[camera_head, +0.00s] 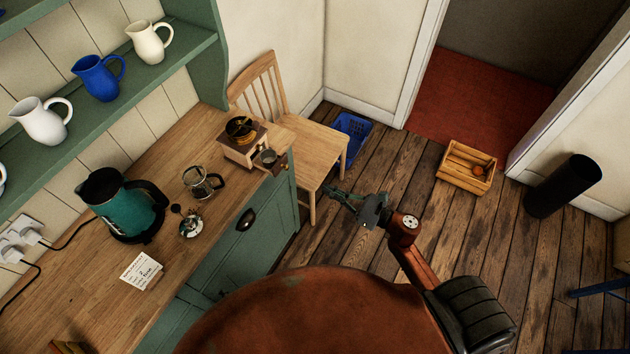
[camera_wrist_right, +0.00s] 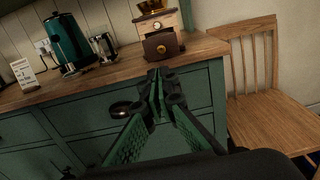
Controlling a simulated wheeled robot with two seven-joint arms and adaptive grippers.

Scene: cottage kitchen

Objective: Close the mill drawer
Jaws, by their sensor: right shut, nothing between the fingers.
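The coffee mill (camera_head: 238,151) stands on the wooden counter near its right end, with a pale wooden body, dark base and a brass-coloured top. Its small drawer (camera_head: 270,163) sticks out on the side facing the room, toward the counter edge. In the right wrist view the mill (camera_wrist_right: 150,24) is at the top centre, with the brown drawer front (camera_wrist_right: 161,46) ahead of the body. My right gripper (camera_head: 334,193) is shut and empty, out over the floor, apart from the mill. In its wrist view the fingertips (camera_wrist_right: 158,78) appear just below the drawer. My left gripper is not in view.
A glass press (camera_head: 203,184), a small metal item (camera_head: 191,224), a teal kettle (camera_head: 126,206) and a paper card (camera_head: 141,271) are on the counter. A wooden chair (camera_head: 312,148) stands beyond the counter's end. A crate (camera_head: 465,169) is on the floor. Counter beside the mill is clear.

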